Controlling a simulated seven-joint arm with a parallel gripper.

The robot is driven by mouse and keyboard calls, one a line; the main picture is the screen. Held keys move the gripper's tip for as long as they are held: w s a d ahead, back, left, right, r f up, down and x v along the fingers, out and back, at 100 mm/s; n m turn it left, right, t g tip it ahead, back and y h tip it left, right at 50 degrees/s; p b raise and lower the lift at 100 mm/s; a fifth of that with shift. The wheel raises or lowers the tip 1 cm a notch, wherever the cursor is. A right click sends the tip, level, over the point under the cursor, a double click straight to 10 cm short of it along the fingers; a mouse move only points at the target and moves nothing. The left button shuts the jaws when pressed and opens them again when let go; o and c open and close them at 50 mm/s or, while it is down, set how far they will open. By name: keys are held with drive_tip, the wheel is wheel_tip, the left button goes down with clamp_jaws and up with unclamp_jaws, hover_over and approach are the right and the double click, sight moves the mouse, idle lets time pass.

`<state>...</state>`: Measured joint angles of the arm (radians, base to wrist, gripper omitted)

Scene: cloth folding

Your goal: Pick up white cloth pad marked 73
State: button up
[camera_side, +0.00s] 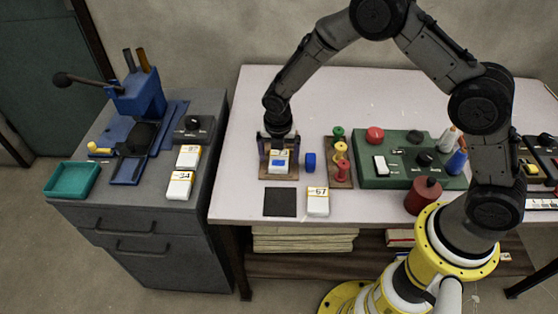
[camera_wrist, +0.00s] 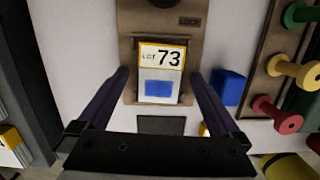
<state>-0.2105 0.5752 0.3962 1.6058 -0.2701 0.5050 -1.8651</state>
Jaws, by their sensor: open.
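The white cloth pad marked 73 (camera_wrist: 161,72) lies on a brown board, with a yellow-edged label and a blue patch on its face. It also shows in the side view (camera_side: 280,166), under my gripper. My gripper (camera_side: 278,143) is above the pad, and its fingers are spread. In the wrist view my gripper (camera_wrist: 161,80) has one finger on each side of the pad, with gaps between. The pad is not held. The exact height of the fingertips over the board is hard to tell.
A blue block (camera_side: 310,161) stands just right of the board (camera_side: 264,171), beside a rack of colored spools (camera_side: 341,160). A dark square (camera_side: 279,202) and a pad marked 67 (camera_side: 317,202) lie in front. A green control panel (camera_side: 408,158) is further right.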

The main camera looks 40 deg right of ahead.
drive_tip(key=shift+f, duration=0.25)
drive_tip(key=c, duration=1.4)
drive_tip(key=shift+r, duration=0.2)
